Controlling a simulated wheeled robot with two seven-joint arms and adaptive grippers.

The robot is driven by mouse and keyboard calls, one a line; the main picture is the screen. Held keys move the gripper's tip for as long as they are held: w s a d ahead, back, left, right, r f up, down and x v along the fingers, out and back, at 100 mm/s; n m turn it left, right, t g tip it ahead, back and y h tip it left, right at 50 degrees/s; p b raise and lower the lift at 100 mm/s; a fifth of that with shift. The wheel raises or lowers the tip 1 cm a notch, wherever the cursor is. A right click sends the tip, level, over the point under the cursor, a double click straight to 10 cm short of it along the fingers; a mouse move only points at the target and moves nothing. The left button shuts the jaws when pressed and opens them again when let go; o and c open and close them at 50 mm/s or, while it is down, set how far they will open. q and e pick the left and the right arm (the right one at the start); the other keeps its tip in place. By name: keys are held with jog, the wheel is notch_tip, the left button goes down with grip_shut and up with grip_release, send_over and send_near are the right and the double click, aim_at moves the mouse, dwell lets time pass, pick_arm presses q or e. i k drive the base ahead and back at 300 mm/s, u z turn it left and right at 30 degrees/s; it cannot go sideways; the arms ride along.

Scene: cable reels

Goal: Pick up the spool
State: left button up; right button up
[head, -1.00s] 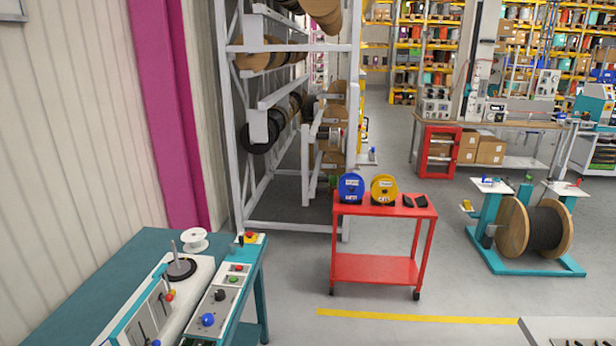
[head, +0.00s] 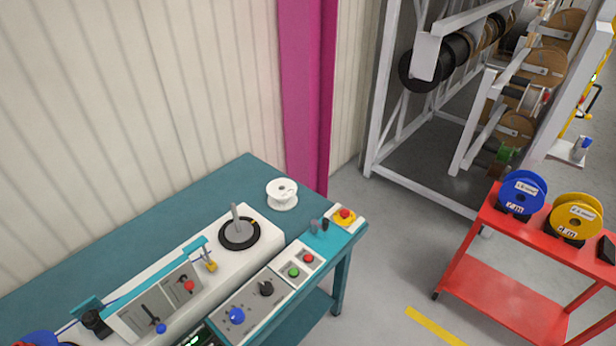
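A small white spool (head: 282,194) stands upright on the far right part of the teal workbench (head: 180,212), behind the machine's black turntable with its grey post (head: 239,232). A blue spool (head: 522,192) and a yellow spool (head: 574,217) stand on the red cart (head: 505,300) at the right. The task does not say which spool is meant. Neither of my grippers shows in the head view.
The white winding machine (head: 205,262) and a control panel with coloured buttons (head: 265,290) take up the bench front. A metal reel rack (head: 390,100) stands behind. Grey floor lies open between bench and cart. A magenta column (head: 306,80) rises by the wall.

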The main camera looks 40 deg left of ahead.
aim_at(281, 192)
jog(key=i, duration=2.4)
jog(key=u, duration=3.35)
jog(key=i, duration=0.5)
jog(key=u, duration=0.05)
